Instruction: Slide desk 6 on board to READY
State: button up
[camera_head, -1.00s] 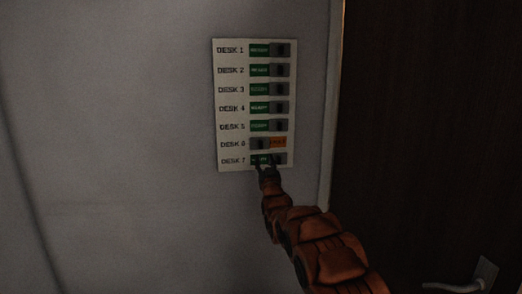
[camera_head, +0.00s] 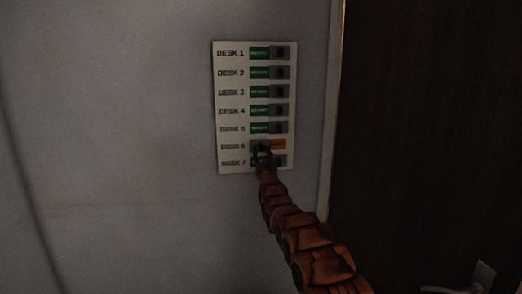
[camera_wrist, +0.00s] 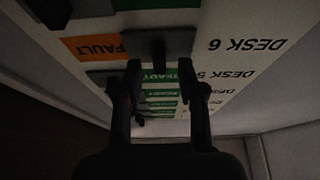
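The white board (camera_head: 230,110) on the wall has rows labelled DESK 1 to DESK 7. In the desk 6 row, the grey slider (camera_head: 260,145) sits at the left and the orange FAULT label (camera_head: 279,144) shows at the right. The wrist view shows this row upside down, with the grey desk 6 slider (camera_wrist: 160,43) beside the orange label (camera_wrist: 92,48). My gripper (camera_head: 263,153) is at the desk 6 and 7 rows. In the wrist view its two fingers (camera_wrist: 167,85) are apart, with the slider's dark knob between them in the picture. Contact cannot be told.
Desks 1 to 5 show green READY labels with their sliders at the right. The desk 7 row (camera_head: 280,161) is partly hidden by my gripper. A dark door (camera_head: 430,130) with a handle (camera_head: 460,283) stands to the right. The wall left of the board is bare.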

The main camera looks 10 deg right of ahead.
jog(key=shift+x, duration=0.8)
jog(key=shift+c, duration=0.4)
grip_shut()
